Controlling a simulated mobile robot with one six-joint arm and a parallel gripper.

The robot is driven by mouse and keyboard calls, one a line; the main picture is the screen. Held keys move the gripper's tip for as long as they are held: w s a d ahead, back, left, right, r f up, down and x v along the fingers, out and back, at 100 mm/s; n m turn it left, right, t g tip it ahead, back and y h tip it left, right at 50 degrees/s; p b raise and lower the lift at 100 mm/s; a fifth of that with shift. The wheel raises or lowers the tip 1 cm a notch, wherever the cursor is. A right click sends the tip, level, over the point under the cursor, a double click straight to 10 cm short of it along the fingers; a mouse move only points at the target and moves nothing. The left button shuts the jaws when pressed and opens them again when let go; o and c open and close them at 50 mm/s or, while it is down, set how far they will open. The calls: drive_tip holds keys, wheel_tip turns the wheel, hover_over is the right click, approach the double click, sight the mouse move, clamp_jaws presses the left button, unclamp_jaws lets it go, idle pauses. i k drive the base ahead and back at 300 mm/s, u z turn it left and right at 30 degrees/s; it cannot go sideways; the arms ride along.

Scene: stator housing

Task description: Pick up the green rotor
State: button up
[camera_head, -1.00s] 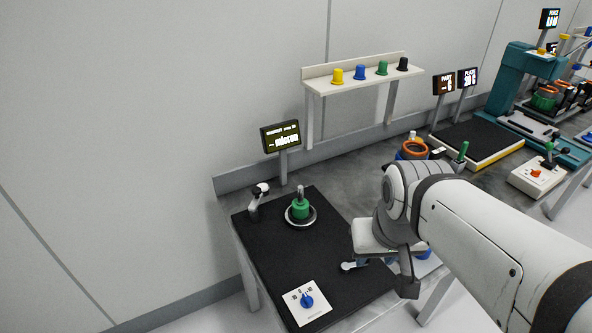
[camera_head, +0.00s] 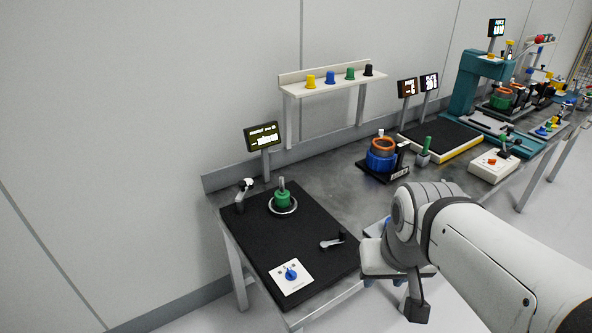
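The green rotor (camera_head: 282,200) stands upright on a round silver-rimmed seat on the black mat (camera_head: 265,240) of the near workbench. A grey shaft rises from its top. My arm comes in from the right, and its wrist is over the bench's front edge, well to the right of the rotor and apart from it.
On the mat are a lever (camera_head: 332,242), a blue knob plate (camera_head: 291,277) and a small grey stand (camera_head: 243,194). A blue housing with an orange ring (camera_head: 381,155) stands farther right. A display (camera_head: 263,137) and a shelf of coloured caps (camera_head: 333,82) are behind.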

sight(282, 196)
drive_tip(key=z, duration=3.15)
drive_tip(key=k, duration=2.35)
drive_tip(key=u, duration=2.3)
drive_tip(key=i, duration=1)
drive_tip(key=u, duration=0.05)
